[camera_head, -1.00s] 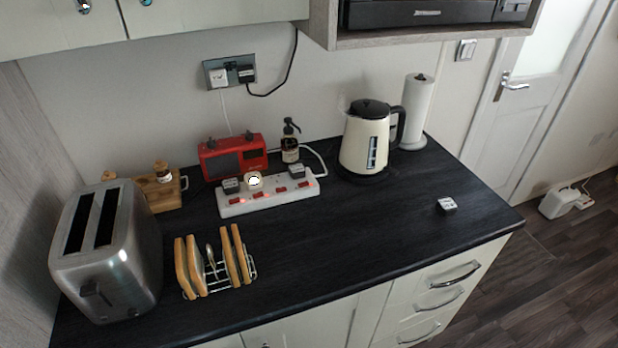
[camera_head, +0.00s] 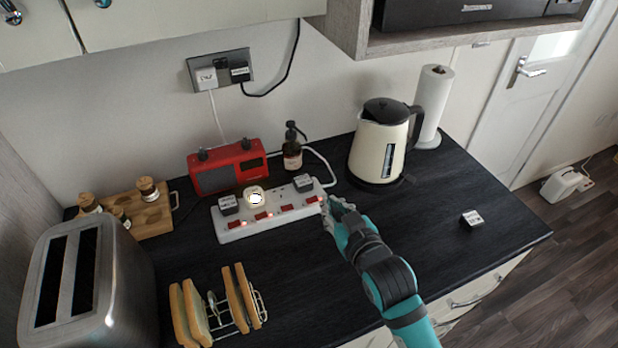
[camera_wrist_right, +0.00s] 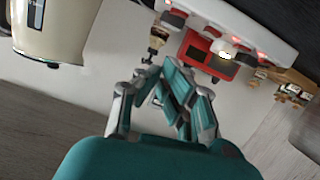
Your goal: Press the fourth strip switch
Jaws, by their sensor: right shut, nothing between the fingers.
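The white power strip (camera_head: 262,228) lies on the dark worktop in front of the red radio, with a row of red switches along its front. The rightmost, fourth switch (camera_head: 313,200) is at the strip's right end. My right gripper (camera_head: 330,204) is shut and empty, its fingertips right beside that end. I cannot tell whether they touch the switch. In the right wrist view the strip (camera_wrist_right: 235,22) shows at the top, turned over, and the gripper (camera_wrist_right: 152,76) is below it. My left gripper is not in view.
Plugs, including a glowing round one (camera_head: 256,197), sit in the strip. The red radio (camera_head: 228,169) and soap bottle (camera_head: 292,155) stand behind it, the kettle (camera_head: 378,150) to the right. A toast rack (camera_head: 240,312) and toaster (camera_head: 85,285) are at left. A loose plug (camera_head: 472,219) lies right.

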